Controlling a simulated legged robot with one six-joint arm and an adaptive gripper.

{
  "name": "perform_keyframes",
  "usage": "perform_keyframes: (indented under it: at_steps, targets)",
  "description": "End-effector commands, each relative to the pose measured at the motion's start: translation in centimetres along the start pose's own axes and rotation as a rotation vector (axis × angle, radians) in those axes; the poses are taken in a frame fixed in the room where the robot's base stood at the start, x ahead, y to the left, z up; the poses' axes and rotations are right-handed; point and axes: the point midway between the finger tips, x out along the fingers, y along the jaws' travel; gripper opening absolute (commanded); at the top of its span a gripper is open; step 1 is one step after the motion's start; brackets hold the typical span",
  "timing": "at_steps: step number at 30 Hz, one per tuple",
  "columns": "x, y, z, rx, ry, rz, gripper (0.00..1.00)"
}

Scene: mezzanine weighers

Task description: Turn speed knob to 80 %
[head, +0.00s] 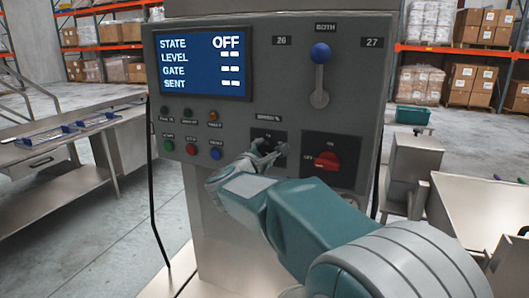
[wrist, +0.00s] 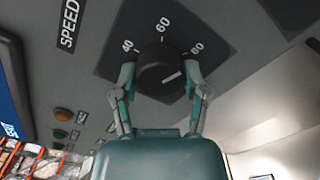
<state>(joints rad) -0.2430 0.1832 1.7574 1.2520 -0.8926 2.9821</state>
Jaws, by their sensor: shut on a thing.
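The speed knob (wrist: 160,72) is black and round on a dark plate, with marks 40, 60 and 80 around it in the wrist view. Its white pointer line points to the right side, below the printed 80 in the picture; the exact reading is hard to tell. My gripper (wrist: 160,80) is shut on the knob, with one finger on each side. In the head view my gripper (head: 265,154) is at the knob plate under the SPEED % label, and my fingers mostly hide the knob.
The grey panel (head: 222,120) carries a blue screen (head: 203,64) reading STATE OFF. A red switch (head: 327,161) sits close right of my gripper, and a blue-topped lever (head: 320,75) above it. Several buttons (head: 191,150) are to the left. A steel table (head: 60,140) stands farther left.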

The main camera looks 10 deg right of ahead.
Motion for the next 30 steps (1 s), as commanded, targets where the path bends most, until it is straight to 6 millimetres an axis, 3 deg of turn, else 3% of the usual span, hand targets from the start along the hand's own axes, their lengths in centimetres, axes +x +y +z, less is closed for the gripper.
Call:
perform_keyframes:
  at_steps: [1,2,3,4,19,30]
  targets:
    - [0.0,-0.5,-0.5,-0.006,0.010,-0.008,0.10]
    - [0.0,-0.4,-0.5,-0.006,0.010,-0.008,0.67]
    - [0.0,-0.4,-0.5,-0.006,0.009,-0.007,0.85]
    - [0.0,-0.4,-0.5,-0.006,0.009,-0.007,0.93]
    - [-0.7,0.0,-0.1,-0.002,0.003,0.000,0.93]
    - [-7.9,0.0,-0.4,-0.003,0.007,0.001,0.93]
